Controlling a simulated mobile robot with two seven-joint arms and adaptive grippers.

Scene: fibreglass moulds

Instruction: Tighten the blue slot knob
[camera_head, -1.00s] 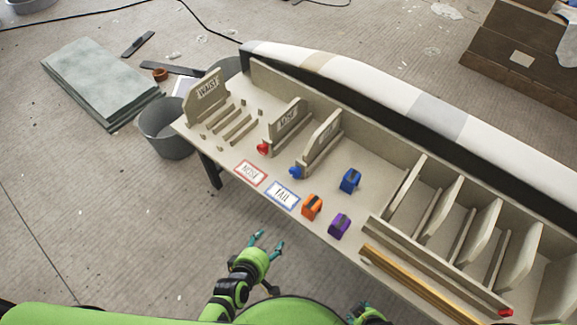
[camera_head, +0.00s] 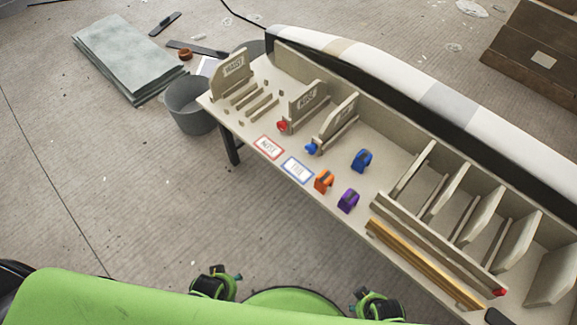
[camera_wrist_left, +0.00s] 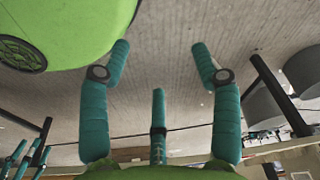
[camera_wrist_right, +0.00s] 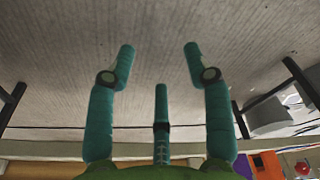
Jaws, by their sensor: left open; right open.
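The blue slot knob (camera_head: 311,148) sits at the front end of the slot holding the tail template (camera_head: 338,117), by the card with the blue border (camera_head: 297,170). A red knob (camera_head: 282,126) sits on the slot to its left. My left gripper (camera_wrist_left: 160,50) is open and empty, with its fingers spread over bare floor. In the head view only the wrist part of the left arm shows, at the bottom, well short of the table. My right gripper (camera_wrist_right: 160,50) is open and empty, also away from the table. Neither gripper touches a knob.
The table (camera_head: 262,92) also carries blue (camera_head: 361,160), orange (camera_head: 324,181) and purple (camera_head: 348,201) clamp-like blocks, a red-bordered card (camera_head: 268,147), and a divided rack at right. A grey bin (camera_head: 190,107) stands at its left end. Floor before the table is clear.

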